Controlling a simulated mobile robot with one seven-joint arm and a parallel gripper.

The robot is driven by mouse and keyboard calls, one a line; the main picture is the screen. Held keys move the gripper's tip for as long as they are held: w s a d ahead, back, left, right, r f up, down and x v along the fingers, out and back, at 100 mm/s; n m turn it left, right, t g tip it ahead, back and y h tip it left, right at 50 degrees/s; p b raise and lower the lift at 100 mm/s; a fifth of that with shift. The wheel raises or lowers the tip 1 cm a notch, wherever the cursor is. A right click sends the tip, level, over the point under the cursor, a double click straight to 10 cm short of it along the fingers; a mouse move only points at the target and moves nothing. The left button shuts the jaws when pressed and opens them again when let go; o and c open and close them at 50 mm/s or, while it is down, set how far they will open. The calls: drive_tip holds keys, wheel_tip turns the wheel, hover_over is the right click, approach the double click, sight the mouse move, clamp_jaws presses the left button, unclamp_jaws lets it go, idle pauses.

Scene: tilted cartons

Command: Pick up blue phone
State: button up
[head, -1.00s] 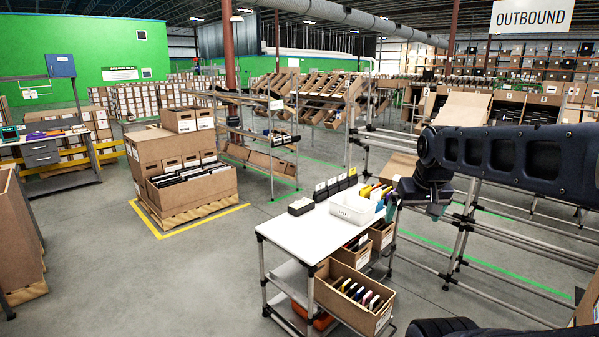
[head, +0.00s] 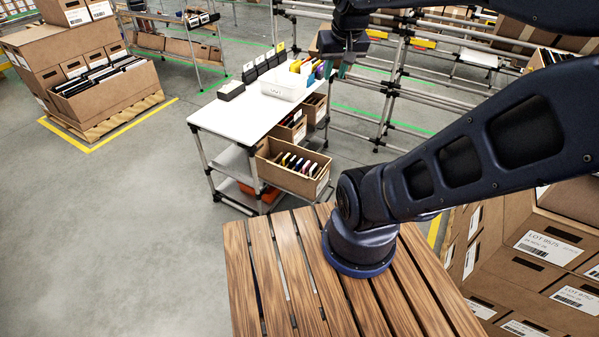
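I cannot make out a blue phone for certain. Colourful flat items (head: 307,68), some yellow and some blue, stand beside the white bin (head: 283,88) on the white-topped cart (head: 237,117). More thin coloured items (head: 297,163) stand in an open carton (head: 285,179) on the cart's lower level; they are too small to identify. My gripper (head: 345,70) hangs from my arm at the top centre, in the picture just right of the colourful items. Its fingers are small and dark, and their opening is unclear.
A black box (head: 231,91) and several dark holders (head: 265,63) stand on the cart top. Pipe racks (head: 395,85) stand behind my gripper. Labelled cartons (head: 550,245) fill the lower right. A slatted wooden surface (head: 262,265) lies under my arm's base.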

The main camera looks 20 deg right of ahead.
drive_tip(key=w+f+m, duration=0.1)
drive_tip(key=w+f, duration=0.1)
drive_tip(key=w, duration=0.8)
drive_tip(key=m+g, duration=0.4)
drive_tip(key=m, duration=0.4)
hover_over(300, 161)
wheel_tip(300, 161, down, 58)
drive_tip(key=shift+w+f, duration=0.1)
drive_tip(key=shift+f, duration=5.25)
clamp_jaws()
